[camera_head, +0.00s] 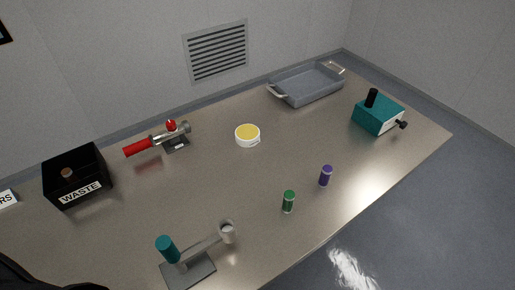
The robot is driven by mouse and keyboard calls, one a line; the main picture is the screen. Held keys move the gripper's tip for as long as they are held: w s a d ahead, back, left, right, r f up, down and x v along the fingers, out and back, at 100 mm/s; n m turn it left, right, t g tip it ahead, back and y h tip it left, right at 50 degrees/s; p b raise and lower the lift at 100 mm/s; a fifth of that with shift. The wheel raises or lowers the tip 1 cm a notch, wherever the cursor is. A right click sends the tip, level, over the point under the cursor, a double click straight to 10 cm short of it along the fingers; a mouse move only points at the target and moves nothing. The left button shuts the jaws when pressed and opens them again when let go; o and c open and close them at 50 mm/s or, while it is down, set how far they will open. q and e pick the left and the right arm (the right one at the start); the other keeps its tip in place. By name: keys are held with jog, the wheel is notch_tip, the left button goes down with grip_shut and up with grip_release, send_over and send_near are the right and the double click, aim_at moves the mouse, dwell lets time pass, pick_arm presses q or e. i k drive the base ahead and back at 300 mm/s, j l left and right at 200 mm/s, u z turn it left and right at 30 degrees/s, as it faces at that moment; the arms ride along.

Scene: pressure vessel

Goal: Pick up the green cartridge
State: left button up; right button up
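The green cartridge (288,201) stands upright on the table, right of centre and close to the front edge. Neither gripper shows in the head view. A dark shape at the bottom left corner looks like part of my own body.
A device with a teal handle (168,249) and grey base stands front left of the cartridge. A yellow-filled bowl (247,135), a grey tray (307,84), a teal box (378,115), a red-handled device (138,147) and a black WASTE box (77,177) stand around. The table's middle is clear.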

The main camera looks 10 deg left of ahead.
aim_at(289, 196)
jog(key=k+l+z, duration=0.1)
jog(key=k+l, duration=0.2)
jog(key=k, duration=0.25)
jog(key=k+l, duration=0.3)
jog(key=k, duration=0.2)
jog(key=k+l+z, duration=0.15)
jog(key=k+l, duration=0.2)
jog(key=k, duration=0.15)
